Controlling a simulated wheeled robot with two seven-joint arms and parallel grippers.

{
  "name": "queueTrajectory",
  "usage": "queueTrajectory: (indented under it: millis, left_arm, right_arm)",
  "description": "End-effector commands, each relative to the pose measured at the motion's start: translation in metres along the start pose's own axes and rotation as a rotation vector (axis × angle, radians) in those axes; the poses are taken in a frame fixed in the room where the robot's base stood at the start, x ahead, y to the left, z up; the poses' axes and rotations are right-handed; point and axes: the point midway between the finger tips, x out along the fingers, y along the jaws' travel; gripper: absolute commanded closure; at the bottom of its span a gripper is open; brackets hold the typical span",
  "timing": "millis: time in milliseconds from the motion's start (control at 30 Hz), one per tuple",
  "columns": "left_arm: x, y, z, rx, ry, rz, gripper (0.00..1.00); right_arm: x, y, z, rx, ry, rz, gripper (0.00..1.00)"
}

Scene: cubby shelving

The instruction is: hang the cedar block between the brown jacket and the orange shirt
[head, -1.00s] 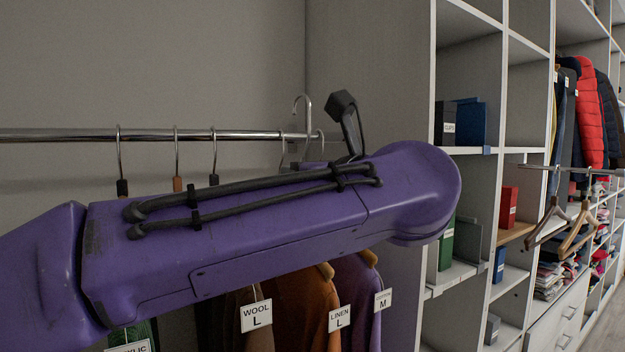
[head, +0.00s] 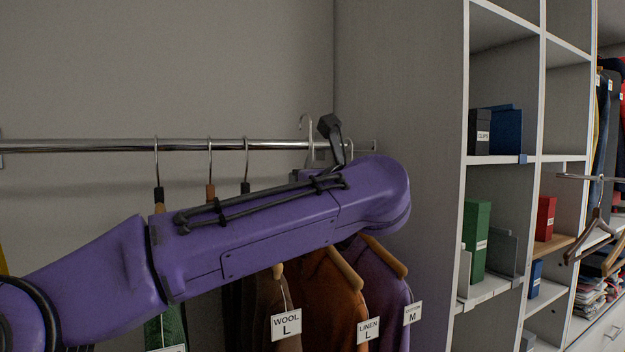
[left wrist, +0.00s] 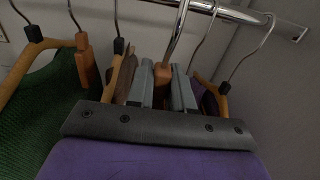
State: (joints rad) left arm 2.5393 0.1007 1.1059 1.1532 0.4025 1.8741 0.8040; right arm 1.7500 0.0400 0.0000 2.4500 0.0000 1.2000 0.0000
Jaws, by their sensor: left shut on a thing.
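My left gripper (left wrist: 162,92) is shut on the cedar block (left wrist: 162,75), a small orange-brown piece with a metal hook (head: 309,122). In the head view the hook top stands above the rail (head: 100,146); I cannot tell whether it touches. The brown jacket (head: 283,325), tagged WOOL L, hangs left of the orange shirt (head: 335,305), tagged LINEN L. In the left wrist view, the held hook is between the brown jacket's hook (left wrist: 117,20) and another hook (left wrist: 203,40) to its right. My arm hides the garments' tops in the head view. My right gripper is out of view.
A similar wooden block (left wrist: 85,62) hangs between the green garment (left wrist: 65,105) and the brown jacket. A purple garment (head: 385,290) hangs right of the orange shirt. A tall cubby panel (head: 400,100) closes the rail's right end. Cubby shelves (head: 500,185) stand beyond.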

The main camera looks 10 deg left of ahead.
Motion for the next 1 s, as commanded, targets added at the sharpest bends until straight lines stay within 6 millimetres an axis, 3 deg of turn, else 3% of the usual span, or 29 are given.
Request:
queueTrajectory:
  millis: [1000]
  left_arm:
    - [0.098, 0.000, 0.004, 0.000, 0.001, 0.001, 1.00]
  right_arm:
    - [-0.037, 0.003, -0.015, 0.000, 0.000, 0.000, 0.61]
